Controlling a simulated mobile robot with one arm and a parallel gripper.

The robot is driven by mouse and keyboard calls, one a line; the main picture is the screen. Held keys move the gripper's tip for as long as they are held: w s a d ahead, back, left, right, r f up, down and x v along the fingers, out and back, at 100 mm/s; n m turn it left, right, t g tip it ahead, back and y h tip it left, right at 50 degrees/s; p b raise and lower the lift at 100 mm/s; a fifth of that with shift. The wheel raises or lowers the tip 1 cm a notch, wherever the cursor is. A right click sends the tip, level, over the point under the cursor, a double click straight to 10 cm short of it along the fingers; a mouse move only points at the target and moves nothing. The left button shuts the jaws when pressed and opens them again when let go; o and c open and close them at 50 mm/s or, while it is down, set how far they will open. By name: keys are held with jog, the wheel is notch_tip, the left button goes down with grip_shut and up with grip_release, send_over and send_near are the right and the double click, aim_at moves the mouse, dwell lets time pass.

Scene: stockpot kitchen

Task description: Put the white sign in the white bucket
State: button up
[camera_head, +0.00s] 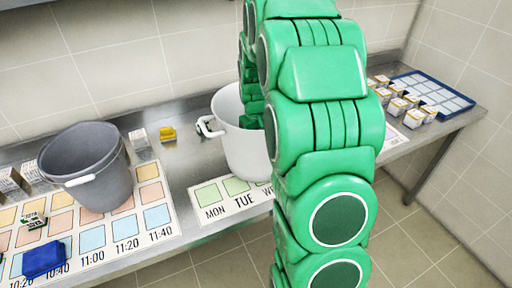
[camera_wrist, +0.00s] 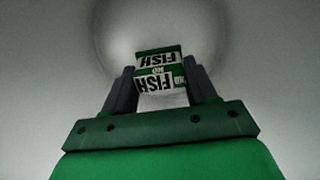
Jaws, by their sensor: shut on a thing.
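The white bucket (camera_head: 245,150) stands on the steel counter in the head view, with its handle hanging at the left rim. My arm reaches over it and hides its right side. Around the sign I see a smooth grey curved surface with a round outline, which looks like the bucket's inside. The head view hides the sign and fingertips. I cannot tell whether the sign touches the bucket.
A grey bucket (camera_head: 85,165) stands on a mat of coloured squares at the left, near a blue cloth-like item (camera_head: 44,259) and a small green-and-white sign (camera_head: 34,221). Small boxes and a blue-rimmed tray (camera_head: 436,94) lie at the right. A yellow item (camera_head: 168,134) sits behind.

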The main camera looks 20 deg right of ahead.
jog(key=shift+f, duration=1.9)
jog(key=shift+f, duration=0.15)
jog(key=o, duration=1)
jog(key=shift+o, duration=0.2)
notch_tip(320, 180, up, 12)
jog(key=shift+r, duration=0.15)
